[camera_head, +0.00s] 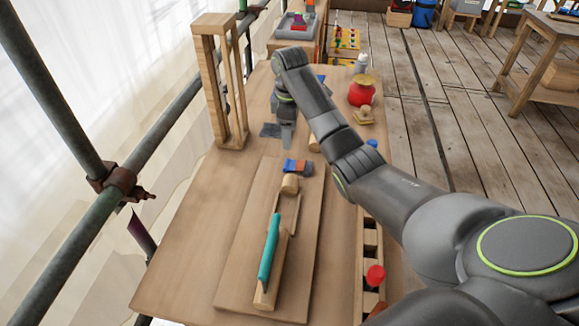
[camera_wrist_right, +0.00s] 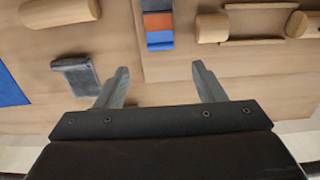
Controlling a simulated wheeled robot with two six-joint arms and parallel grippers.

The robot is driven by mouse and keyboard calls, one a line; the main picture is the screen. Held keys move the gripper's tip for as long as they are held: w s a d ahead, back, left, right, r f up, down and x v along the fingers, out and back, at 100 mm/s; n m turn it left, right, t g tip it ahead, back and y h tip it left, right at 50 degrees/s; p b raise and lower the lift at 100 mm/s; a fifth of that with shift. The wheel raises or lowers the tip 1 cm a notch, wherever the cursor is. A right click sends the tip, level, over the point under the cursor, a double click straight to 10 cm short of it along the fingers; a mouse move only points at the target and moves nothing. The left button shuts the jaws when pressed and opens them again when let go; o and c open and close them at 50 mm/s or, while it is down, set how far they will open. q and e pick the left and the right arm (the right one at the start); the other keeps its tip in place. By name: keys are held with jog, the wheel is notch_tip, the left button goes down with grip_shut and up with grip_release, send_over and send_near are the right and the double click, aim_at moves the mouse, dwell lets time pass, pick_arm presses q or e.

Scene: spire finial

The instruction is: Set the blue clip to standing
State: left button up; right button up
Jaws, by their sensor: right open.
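My right gripper (camera_head: 287,138) is open and empty, pointing down over the table behind the wooden board. Its two grey fingers also show apart in the right wrist view (camera_wrist_right: 160,88). A blue and orange block (camera_head: 296,166) lies at the board's far end; it also shows in the wrist view (camera_wrist_right: 158,24), above and apart from the fingers. A slate-blue angled piece (camera_wrist_right: 80,75) lies on the table left of the fingers in the wrist view. I cannot tell which of these is the blue clip. My left gripper is not in view.
A tall wooden frame (camera_head: 209,90) stands left of my right gripper. The board (camera_head: 235,275) bears a teal-edged tool (camera_head: 270,248). A red pot (camera_head: 361,95) stands at the right edge. A compartmented rack (camera_head: 369,240) lies right of the board. The table's front left is clear.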

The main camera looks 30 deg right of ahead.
aim_at(290, 165)
pick_arm(q)
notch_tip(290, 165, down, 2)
jog(key=shift+b, duration=0.55)
pick_arm(e)
notch_tip(290, 165, down, 11)
jog(key=shift+r, duration=0.1)
